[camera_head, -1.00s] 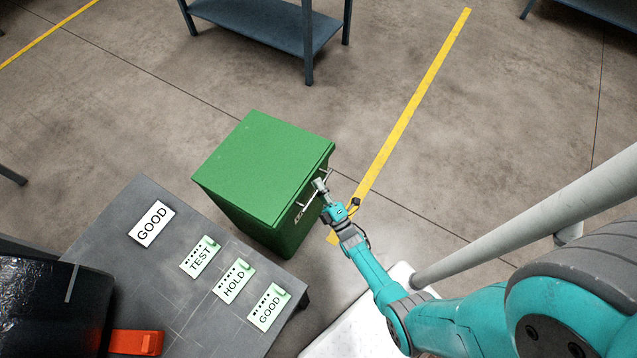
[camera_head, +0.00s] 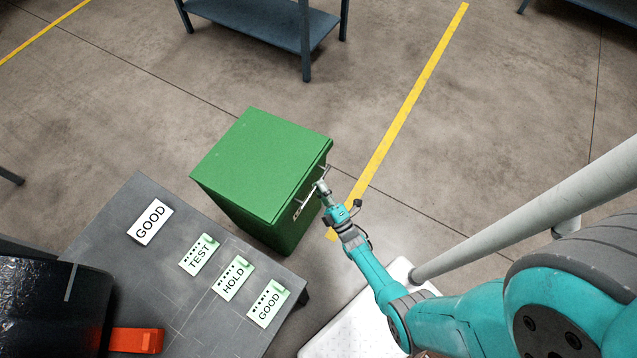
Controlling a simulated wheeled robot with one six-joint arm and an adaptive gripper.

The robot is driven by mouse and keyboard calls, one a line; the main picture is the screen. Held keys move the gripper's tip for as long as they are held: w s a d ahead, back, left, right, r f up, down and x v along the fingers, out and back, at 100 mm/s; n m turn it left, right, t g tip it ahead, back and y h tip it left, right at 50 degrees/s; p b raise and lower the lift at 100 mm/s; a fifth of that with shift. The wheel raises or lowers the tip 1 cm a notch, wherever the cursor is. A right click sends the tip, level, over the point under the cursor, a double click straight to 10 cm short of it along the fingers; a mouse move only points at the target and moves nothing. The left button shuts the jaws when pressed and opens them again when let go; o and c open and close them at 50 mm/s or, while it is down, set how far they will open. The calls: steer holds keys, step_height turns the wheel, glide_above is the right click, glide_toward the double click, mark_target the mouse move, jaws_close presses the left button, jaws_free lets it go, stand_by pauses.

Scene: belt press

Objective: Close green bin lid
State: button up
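The green bin (camera_head: 245,219) stands on the floor in the middle of the view. Its green lid (camera_head: 263,165) lies flat over the top and looks down on the rim. A light metal bar handle (camera_head: 306,203) shows on the bin's right side. My gripper (camera_head: 321,187) is at this handle, beside the lid's right edge. The fingertips are small and overlap the bar, so I cannot tell whether they are open or shut, or touching it.
A grey table (camera_head: 122,215) with GOOD, TEST and HOLD cards stands close to the bin's left front. A dark machine with an orange part (camera_head: 136,341) is at lower left. A blue-grey shelf table (camera_head: 262,27) stands behind.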

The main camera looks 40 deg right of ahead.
steer(key=v, duration=1)
steer(key=shift+s+f, duration=0.1)
